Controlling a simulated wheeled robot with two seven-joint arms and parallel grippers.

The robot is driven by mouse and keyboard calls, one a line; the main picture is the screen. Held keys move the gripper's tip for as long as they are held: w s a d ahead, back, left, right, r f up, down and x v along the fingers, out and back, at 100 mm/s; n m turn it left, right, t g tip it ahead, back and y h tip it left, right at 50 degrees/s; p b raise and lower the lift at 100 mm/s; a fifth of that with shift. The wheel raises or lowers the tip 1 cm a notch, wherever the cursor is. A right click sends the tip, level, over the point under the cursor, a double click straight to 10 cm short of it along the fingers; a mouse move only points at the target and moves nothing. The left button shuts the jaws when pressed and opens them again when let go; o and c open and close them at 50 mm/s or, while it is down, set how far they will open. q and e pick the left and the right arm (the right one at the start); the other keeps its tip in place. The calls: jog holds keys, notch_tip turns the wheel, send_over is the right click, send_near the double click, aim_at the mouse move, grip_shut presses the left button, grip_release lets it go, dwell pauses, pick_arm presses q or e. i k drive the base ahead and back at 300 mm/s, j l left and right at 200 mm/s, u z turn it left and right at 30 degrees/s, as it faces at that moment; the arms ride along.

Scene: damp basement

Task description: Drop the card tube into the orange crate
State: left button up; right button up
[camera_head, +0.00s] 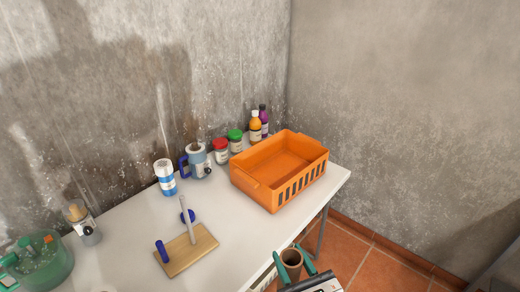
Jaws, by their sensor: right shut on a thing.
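The card tube (292,258) is a short brown tube, upright, with its open top facing me. It is between the green fingers of my right gripper (293,265), which is shut on it at the bottom of the head view. The tube appears in front of the table's front edge, over the tiled floor. The orange crate (262,190) stands on the right end of the white table, up and left of the tube in the picture. Its inside looks empty. The tube is outside the crate and apart from it.
A wooden board (203,243) with a grey post and blue pieces lies left of the gripper. Several bottles and jars, including a red-lidded jar (221,152), stand along the wall behind the crate. A green tub (57,265) is at far left. The table's middle is mostly clear.

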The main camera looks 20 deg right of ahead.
aim_at(283, 177)
jog(key=i+l+u, duration=0.1)
jog(key=l, duration=0.25)
jog(key=i+l, duration=0.2)
jog(key=l, duration=0.2)
jog(key=i+l+u, duration=0.15)
jog(key=l, duration=0.2)
